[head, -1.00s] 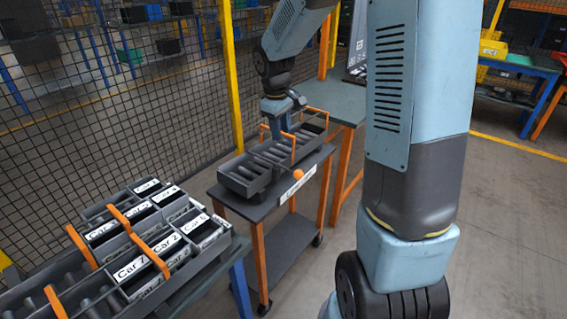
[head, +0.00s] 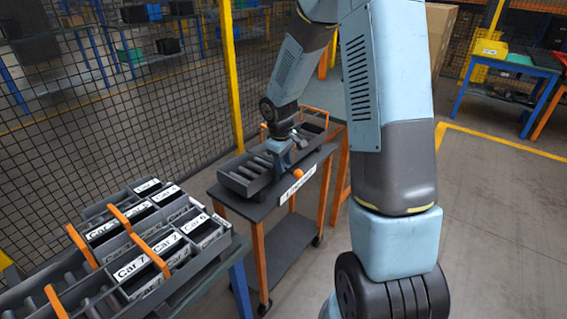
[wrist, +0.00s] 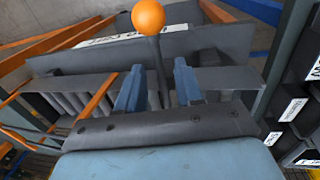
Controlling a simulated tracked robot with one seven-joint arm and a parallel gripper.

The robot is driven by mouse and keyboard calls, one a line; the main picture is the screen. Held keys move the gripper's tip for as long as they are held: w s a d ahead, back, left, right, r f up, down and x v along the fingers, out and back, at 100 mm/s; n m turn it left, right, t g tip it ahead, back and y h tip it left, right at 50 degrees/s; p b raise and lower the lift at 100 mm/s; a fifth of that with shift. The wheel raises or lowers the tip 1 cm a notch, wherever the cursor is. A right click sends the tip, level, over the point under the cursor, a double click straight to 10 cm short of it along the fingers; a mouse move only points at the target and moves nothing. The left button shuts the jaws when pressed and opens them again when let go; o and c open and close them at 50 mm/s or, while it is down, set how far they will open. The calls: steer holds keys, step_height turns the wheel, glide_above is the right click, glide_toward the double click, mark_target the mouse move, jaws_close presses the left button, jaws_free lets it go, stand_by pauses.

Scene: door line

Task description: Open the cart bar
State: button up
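The cart (head: 262,208) has orange legs and a dark top bearing a roller tray (head: 236,184). A dark bar with an orange ball knob (head: 299,174) is at its front edge, above a white label. In the wrist view the ball (wrist: 148,16) is at the top, and the thin dark bar (wrist: 158,72) runs down from it between my fingers. My gripper (head: 283,162) is low over the roller tray, just left of the ball. In the wrist view my gripper (wrist: 158,88) is open, one blue finger on each side of the bar, with gaps visible. The bar's lower end is hidden.
A bench at the lower left holds labelled black bins (head: 150,262) between orange rails. A wire mesh fence (head: 110,110) with a yellow post (head: 231,75) stands behind. My arm hides part of the right side. The floor at the right (head: 500,220) is clear.

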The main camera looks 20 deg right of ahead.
steer(key=shift+f, duration=0.15)
jaws_close()
stand_by(1.4)
